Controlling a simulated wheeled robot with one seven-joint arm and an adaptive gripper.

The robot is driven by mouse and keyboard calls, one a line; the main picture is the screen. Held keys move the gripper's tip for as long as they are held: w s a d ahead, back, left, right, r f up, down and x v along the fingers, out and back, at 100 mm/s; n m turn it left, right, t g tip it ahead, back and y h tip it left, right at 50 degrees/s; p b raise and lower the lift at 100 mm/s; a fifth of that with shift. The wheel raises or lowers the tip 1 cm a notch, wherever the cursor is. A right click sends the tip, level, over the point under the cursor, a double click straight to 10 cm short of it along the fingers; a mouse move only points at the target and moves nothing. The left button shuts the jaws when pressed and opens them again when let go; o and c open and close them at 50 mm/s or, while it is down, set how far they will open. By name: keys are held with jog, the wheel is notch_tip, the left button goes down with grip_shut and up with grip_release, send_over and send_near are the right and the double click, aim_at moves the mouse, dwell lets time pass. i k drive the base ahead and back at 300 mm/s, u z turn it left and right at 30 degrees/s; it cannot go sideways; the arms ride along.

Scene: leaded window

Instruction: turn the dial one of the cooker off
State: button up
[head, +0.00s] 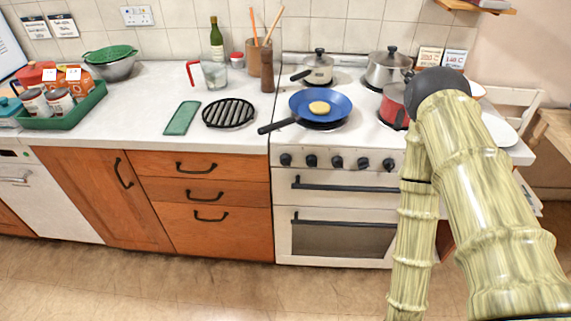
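The white cooker (340,184) stands right of the wooden cabinets. Several black dials run in a row along its front panel, from the leftmost dial (285,160) to the rightmost visible dial (389,164). Any markings are too small to read, so I cannot tell which dial is number one or how each is set. My arm crosses the right side of the cooker and may hide more of the panel. My gripper is not visible; the arm's lower link runs out of the bottom of the picture.
A blue frying pan (334,114) with a round yellow item sits on the hob, its handle (277,126) jutting left over the front. Pots (319,71) stand behind, and a red pot (391,105) stands right. Oven handles (345,187) project below the dials. The floor (200,285) in front is clear.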

aim_at(286, 159)
jog(key=k, duration=1.1)
jog(key=u, duration=0.75)
jog(key=i, duration=0.4)
jog(key=u, duration=0.3)
